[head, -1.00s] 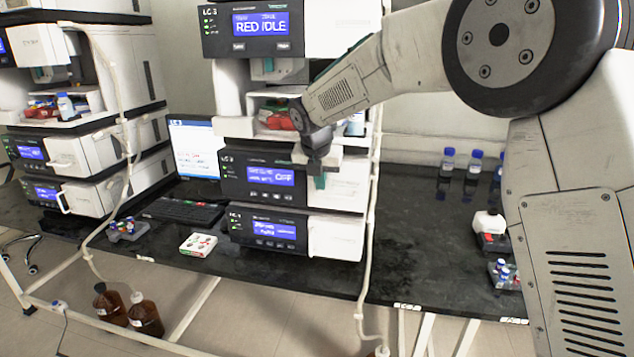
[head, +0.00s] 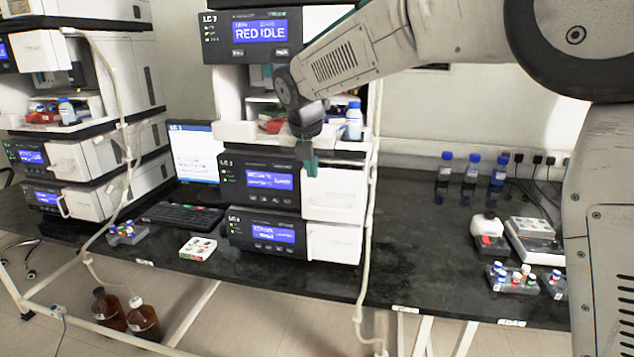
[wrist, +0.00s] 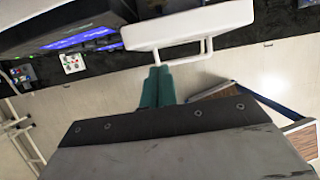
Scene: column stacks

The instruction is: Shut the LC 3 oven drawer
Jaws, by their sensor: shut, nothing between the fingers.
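The LC 3 stack stands mid-bench in the head view. Its oven drawer (head: 338,197) has a white front, right of a dark panel with a blue display (head: 268,180). This front looks slightly proud of the white front below; the exact gap is hard to judge. In the wrist view, the white drawer front (wrist: 190,27) shows at the top with a bar handle. My gripper (head: 311,168), also in the wrist view (wrist: 158,72), is shut and empty. Its green fingertips are at the handle's left part; I cannot tell whether they touch it.
A lower white drawer front (head: 333,243) sits beneath. A shelf above holds a blue-capped bottle (head: 354,121). A pale tube (head: 368,220) hangs along the stack's right side. Dark bottles (head: 470,178) and small devices stand on the right bench. Bench between is clear.

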